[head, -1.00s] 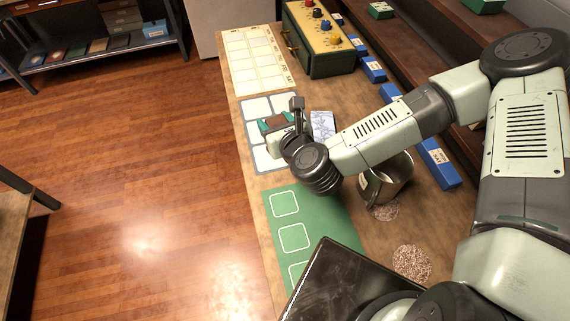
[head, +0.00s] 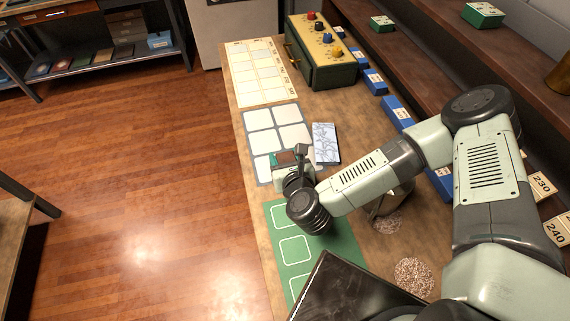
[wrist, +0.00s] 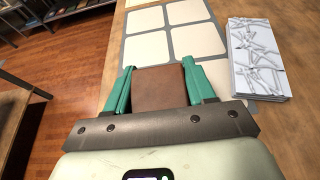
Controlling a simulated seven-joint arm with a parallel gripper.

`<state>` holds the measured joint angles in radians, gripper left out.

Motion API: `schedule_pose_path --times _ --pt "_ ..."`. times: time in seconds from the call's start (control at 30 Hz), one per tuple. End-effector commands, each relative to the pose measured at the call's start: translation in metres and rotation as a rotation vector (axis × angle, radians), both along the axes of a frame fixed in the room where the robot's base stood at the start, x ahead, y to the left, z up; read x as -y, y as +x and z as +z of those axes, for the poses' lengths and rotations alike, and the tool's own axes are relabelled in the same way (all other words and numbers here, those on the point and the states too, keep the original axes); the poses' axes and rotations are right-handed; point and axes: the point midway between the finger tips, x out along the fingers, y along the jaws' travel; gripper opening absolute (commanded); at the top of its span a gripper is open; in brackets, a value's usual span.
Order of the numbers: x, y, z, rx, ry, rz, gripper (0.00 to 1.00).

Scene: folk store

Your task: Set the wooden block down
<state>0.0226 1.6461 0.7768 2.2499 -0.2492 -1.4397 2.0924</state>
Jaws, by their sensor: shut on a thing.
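The brown wooden block (wrist: 160,88) is between the two green fingers of my gripper (wrist: 160,90) in the wrist view. My gripper is shut on it. In the head view my gripper (head: 287,158) is over the near end of the grey mat with white squares (head: 247,128), and the block (head: 284,157) shows only in part. The mat also shows in the wrist view (wrist: 164,35), ahead of the block. Whether the block touches the surface under it cannot be told.
A stack of patterned cards (head: 325,143) lies right of the mat, also in the wrist view (wrist: 256,55). A green mat with outlined squares (head: 345,243) is nearer. A metal pot (head: 392,200) stands behind my arm. A control box with knobs (head: 318,50) stands at the back.

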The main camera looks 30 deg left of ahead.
Motion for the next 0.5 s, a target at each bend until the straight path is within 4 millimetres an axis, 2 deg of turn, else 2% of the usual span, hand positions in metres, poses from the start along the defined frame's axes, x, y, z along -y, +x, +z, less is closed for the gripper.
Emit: schedule_pose_path --times 0.1,0.17,0.5 --pt "0.000 -0.001 -0.020 -0.002 -0.002 0.000 0.23" --pt "0.000 0.000 -0.026 0.000 -0.002 0.002 0.23" --pt "0.000 0.000 -0.030 -0.001 0.000 0.000 0.23"
